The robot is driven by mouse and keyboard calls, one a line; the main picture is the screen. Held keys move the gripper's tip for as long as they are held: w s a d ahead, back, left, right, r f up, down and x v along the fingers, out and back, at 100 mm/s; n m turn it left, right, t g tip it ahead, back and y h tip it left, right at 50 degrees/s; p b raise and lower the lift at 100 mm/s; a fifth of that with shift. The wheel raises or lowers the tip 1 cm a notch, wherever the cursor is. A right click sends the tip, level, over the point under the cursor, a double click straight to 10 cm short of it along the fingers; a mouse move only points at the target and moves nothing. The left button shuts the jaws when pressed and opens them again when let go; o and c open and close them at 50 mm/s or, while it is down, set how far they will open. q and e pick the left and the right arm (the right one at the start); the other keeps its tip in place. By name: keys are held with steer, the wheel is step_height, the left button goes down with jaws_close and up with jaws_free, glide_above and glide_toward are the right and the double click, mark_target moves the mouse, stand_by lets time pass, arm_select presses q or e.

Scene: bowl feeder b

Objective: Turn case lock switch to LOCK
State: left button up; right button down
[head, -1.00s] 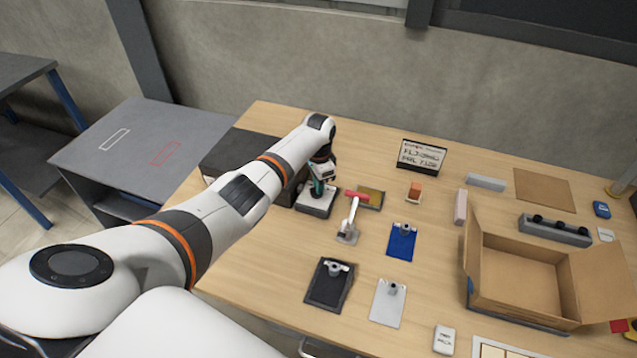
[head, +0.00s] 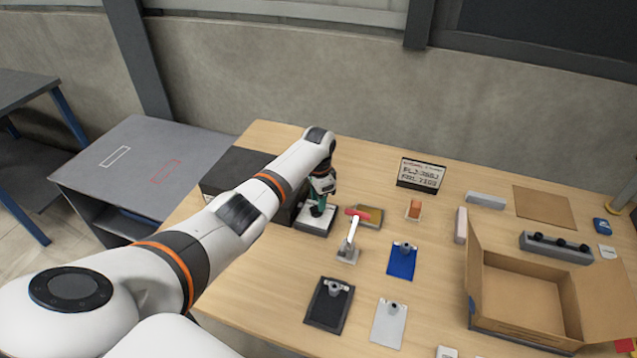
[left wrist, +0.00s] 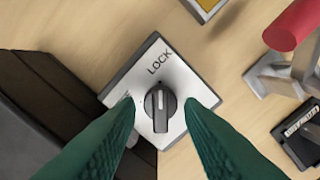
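The lock switch is a black knob (left wrist: 160,108) on a light square plate (left wrist: 190,95) with a dark edge. In the left wrist view the knob's white line points up the picture, toward the printed word LOCK. A second label at the plate's left is partly hidden by a finger. The switch plate also shows in the head view (head: 314,220). My left gripper (left wrist: 160,108) is open, its green fingers on either side of the knob with a visible gap at each side. In the head view my left gripper (head: 318,207) is over the plate. My right gripper is not in view.
A dark case (head: 240,175) stands left of the plate. A blue plate (head: 402,262), a sign (head: 421,173) and an open cardboard box (head: 525,295) stand farther right.

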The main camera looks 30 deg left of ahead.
arm_select(q)
step_height(320, 180, up, 11)
steer(key=b, duration=0.1)
steer(key=shift+f+b, duration=0.2)
steer(key=shift+b, duration=0.1)
stand_by(0.4)
